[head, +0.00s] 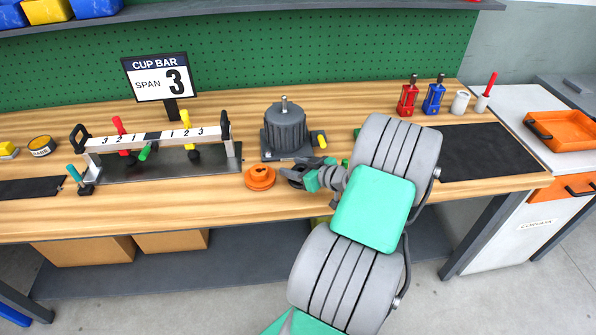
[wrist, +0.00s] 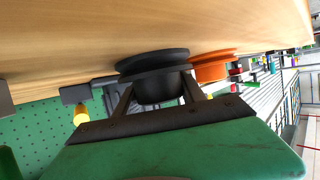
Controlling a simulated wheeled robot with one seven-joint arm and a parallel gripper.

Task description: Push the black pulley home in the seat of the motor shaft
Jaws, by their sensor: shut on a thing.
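The grey motor (head: 285,132) stands on the bench with its bare shaft (head: 284,101) pointing up. My gripper (head: 302,178) is in front of the motor, low over the bench. It is shut on the black pulley (head: 292,172), which is partly hidden by the fingers in the head view. In the wrist view the black pulley (wrist: 152,62) sits between the two fingers of my gripper (wrist: 156,90). I cannot tell whether the pulley touches the bench. An orange pulley (head: 260,178) lies just left of it and also shows in the wrist view (wrist: 212,67).
A cup bar rack (head: 155,140) with coloured handles and a sign (head: 160,80) stand to the left. A yellow-handled part (head: 320,139) is at the motor's right side. Red and blue bottles (head: 408,98), white cups and a dark mat (head: 485,152) are at the right.

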